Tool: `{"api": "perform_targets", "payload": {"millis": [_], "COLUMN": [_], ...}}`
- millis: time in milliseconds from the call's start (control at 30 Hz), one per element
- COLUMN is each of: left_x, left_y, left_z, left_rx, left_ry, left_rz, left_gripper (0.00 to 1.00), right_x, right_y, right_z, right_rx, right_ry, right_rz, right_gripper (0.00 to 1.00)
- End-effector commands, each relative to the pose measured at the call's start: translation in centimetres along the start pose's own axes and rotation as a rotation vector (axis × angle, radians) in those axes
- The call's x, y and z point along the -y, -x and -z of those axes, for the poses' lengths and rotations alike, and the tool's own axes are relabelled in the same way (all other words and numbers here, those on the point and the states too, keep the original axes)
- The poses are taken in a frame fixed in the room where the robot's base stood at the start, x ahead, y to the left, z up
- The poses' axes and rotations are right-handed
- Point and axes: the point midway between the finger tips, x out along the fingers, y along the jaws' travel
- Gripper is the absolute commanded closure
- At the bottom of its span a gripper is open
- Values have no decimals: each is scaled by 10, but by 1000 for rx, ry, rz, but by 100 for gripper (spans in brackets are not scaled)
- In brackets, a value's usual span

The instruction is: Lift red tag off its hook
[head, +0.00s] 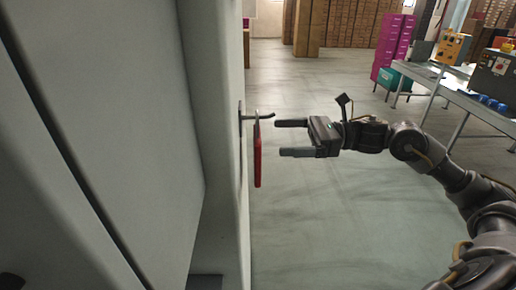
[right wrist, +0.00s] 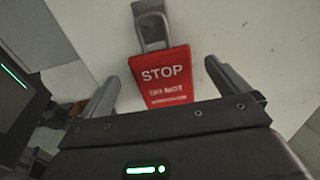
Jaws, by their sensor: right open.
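The red tag (head: 257,155) hangs from a metal hook (head: 262,117) on the side of a pale grey cabinet. In the head view it is seen nearly edge-on. In the right wrist view the tag (right wrist: 166,78) shows its face with the white word STOP, hanging below the hook (right wrist: 150,22). My right gripper (head: 278,138) is open, its fingers pointing at the tag from the right with a small gap. In the right wrist view the tag sits between the two fingertips and beyond them. My left gripper is not in view.
The pale cabinet (head: 150,120) fills the left of the head view. Clear floor (head: 320,220) lies below my right arm. A worktable (head: 460,95) with equipment stands at the far right, near magenta cabinets (head: 390,45). Brown boxes line the back.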

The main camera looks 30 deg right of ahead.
Motion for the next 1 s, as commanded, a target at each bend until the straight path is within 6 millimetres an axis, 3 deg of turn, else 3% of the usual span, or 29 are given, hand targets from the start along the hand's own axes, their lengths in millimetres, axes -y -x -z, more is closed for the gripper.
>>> {"api": "perform_targets", "payload": {"millis": [100, 367, 700, 1000], "left_x": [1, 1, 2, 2], "left_y": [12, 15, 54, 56], "left_z": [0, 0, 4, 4], "left_rx": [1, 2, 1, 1], "left_ry": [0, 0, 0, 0], "left_rz": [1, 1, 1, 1], "left_gripper": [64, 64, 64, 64], "right_x": [0, 0, -3, -2], "right_y": [-15, -22, -62, -72], "right_z": [-4, -2, -9, -2], "right_rx": [4, 0, 3, -1], "right_ry": [-1, -2, -4, -2], "right_rz": [-2, -1, -1, 1], "right_gripper": [0, 0, 0, 0]}}
